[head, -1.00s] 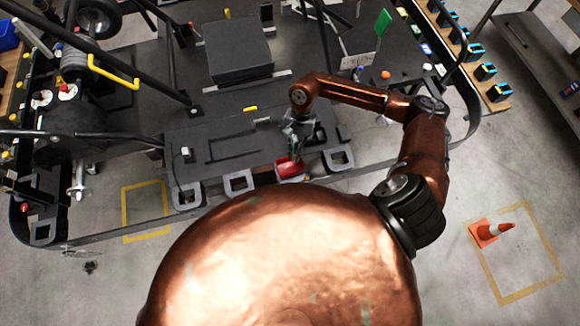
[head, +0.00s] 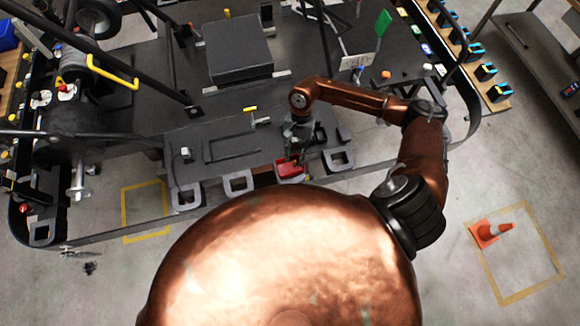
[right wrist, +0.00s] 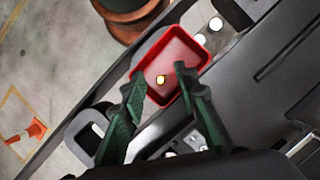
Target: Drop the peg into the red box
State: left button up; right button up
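The red box (head: 290,169) sits at the front edge of the dark kart stand, among grey square loops. In the right wrist view the red box (right wrist: 188,57) is open at the top. A small round yellowish end (right wrist: 161,79), apparently the peg, shows against its inside; I cannot tell whether it rests on the floor of the box or is above it. My right gripper (head: 292,158) is over the box, pointing down. In the right wrist view its two green fingers (right wrist: 158,76) are apart, with no contact on the peg visible. My left gripper is not in view.
A small yellow piece (head: 250,109) lies on the stand behind the box. A dark raised block (head: 240,50) stands farther back. Grey loops (head: 238,183) line the front edge.

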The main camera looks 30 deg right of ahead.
jog(key=shift+r, duration=0.1)
jog(key=v, duration=1.2)
jog(key=shift+a, duration=0.15)
